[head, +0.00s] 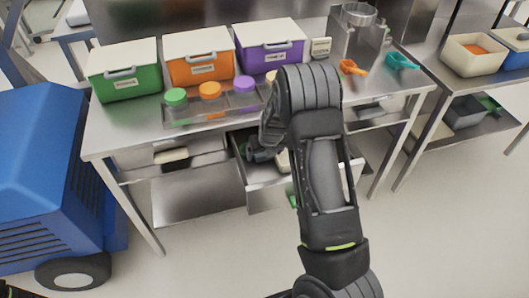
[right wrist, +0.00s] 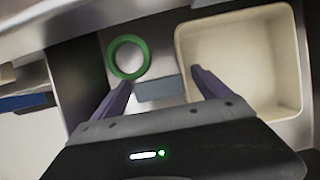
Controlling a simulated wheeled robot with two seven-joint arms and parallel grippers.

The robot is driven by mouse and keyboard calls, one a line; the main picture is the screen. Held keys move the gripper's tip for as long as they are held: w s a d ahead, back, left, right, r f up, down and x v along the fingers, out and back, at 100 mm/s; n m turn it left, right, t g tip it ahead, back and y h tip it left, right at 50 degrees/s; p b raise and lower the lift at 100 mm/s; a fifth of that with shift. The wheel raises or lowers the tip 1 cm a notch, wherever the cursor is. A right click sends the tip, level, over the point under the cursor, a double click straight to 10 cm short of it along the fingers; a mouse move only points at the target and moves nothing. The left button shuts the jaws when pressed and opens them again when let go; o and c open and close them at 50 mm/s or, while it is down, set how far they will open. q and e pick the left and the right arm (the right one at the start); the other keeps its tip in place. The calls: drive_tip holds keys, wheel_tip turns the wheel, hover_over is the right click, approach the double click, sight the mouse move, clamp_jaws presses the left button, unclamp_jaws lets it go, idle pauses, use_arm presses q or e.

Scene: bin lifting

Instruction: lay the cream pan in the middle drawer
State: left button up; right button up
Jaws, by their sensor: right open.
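The cream pan (right wrist: 292,60) shows in the right wrist view as a square, empty, open tray at the right. It appears to lie inside the open middle drawer (head: 266,199), beside a green ring (right wrist: 113,55) and a small grey-blue block (right wrist: 160,89). My right gripper (right wrist: 160,79) is open and empty, its fingers apart. Its right fingertip is near the pan's left wall; whether they touch I cannot tell. In the head view my right gripper (head: 262,153) is over the drawer, and my arm hides most of the drawer's inside. My left gripper is not in view.
The steel table (head: 130,130) carries green (head: 125,84), orange (head: 203,71) and purple (head: 270,56) lidded bins, with several coloured-lid jars in front. A blue machine (head: 45,170) stands at left. A second table (head: 430,65) is at right. The floor in front is clear.

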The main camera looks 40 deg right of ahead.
drive_tip(key=shift+r, duration=0.15)
drive_tip(key=shift+r, duration=0.2)
drive_tip(key=p+v, duration=0.2)
drive_tip(key=v, duration=0.9)
drive_tip(key=shift+s+r, duration=0.25)
drive_tip(key=shift+a, duration=0.1)
